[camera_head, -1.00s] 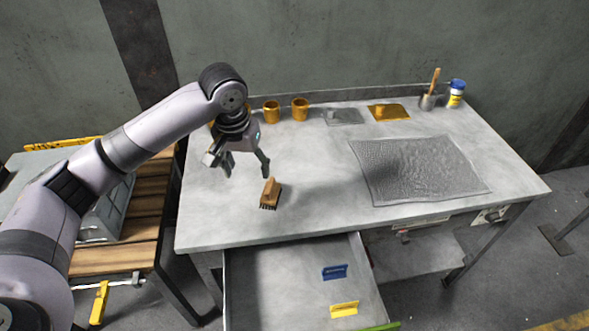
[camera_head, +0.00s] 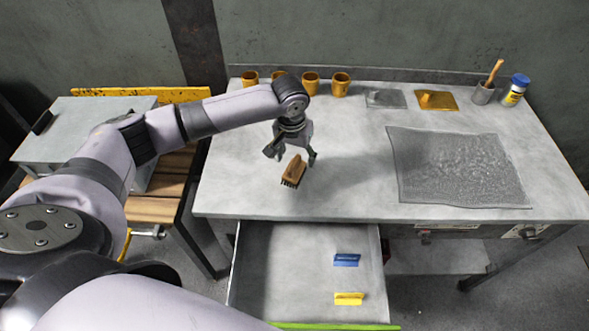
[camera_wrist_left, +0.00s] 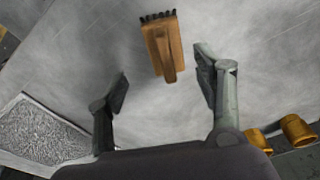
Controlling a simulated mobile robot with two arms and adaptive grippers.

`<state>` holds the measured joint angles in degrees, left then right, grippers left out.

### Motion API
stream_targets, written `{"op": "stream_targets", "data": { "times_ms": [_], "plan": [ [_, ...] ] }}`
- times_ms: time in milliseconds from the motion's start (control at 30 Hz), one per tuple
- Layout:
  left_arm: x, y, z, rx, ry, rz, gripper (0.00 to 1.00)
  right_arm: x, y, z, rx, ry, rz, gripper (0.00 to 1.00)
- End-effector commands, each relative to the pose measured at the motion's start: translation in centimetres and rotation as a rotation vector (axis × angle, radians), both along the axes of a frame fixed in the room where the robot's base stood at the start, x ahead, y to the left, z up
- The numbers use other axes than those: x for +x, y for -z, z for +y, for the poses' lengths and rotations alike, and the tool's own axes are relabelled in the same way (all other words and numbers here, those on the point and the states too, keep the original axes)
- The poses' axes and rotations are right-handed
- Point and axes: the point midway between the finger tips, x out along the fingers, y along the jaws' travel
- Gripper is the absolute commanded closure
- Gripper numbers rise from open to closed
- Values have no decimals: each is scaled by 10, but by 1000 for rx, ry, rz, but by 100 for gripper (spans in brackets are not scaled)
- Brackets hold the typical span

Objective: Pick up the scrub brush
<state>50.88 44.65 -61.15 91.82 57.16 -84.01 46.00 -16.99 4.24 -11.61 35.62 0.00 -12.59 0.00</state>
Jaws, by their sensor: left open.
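The scrub brush (camera_head: 294,171) has a brown wooden body and dark bristles. It lies on the grey table (camera_head: 240,190), left of the middle. My left gripper (camera_head: 290,157) is open above and just behind the brush in the head view. In the left wrist view, the brush (camera_wrist_left: 163,46) shows ahead, with the near end of its handle close to the space between the open fingertips (camera_wrist_left: 160,70). The fingers appear not to touch it. My right gripper is not in view.
Several orange cups (camera_head: 311,83) stand along the table's back edge. A textured grey mat (camera_head: 455,165) lies at right. A metal cup with a wooden-handled tool (camera_head: 484,95) and a blue-lidded container (camera_head: 515,91) stand back right. An open drawer (camera_head: 300,260) holds blue and yellow items.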

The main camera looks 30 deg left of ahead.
Motion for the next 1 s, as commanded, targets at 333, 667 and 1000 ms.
{"op": "stream_targets", "data": {
  "times_ms": [333, 667, 1000],
  "plan": [
    [7, 40, 9, 2, -1, 3, 38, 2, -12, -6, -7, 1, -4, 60],
    [9, 54, 8, 1, 2, 0, 38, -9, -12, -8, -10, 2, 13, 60],
    [9, 53, 9, 1, 1, 0, 58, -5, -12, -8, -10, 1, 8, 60]
  ]
}}
